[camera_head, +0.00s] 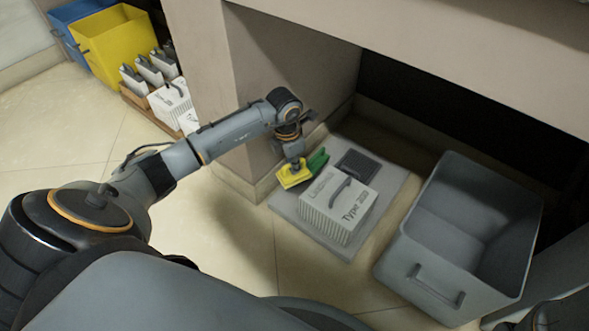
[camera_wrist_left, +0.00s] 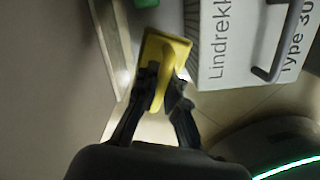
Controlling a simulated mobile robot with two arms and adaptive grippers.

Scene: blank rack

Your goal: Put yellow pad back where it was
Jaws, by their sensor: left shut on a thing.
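The yellow pad (camera_head: 293,176) is held by my left gripper (camera_head: 295,162), which is shut on the pad's raised grip. In the left wrist view the yellow pad (camera_wrist_left: 160,62) sits between the two dark fingers of the left gripper (camera_wrist_left: 165,85). In the head view it is over the left edge of a grey board (camera_head: 290,208) on the floor; I cannot tell whether it touches the board. A green pad (camera_head: 317,160) is right beside it, and part of it shows at the top of the wrist view (camera_wrist_left: 147,3).
A white "Type" box (camera_head: 338,208) with a handle and a dark square pad (camera_head: 358,166) are on the board. A grey bin (camera_head: 455,240) stands to the right. A beige pillar (camera_head: 215,90) is close behind my left arm. Yellow (camera_head: 115,45) and blue bins (camera_head: 65,20) are far left.

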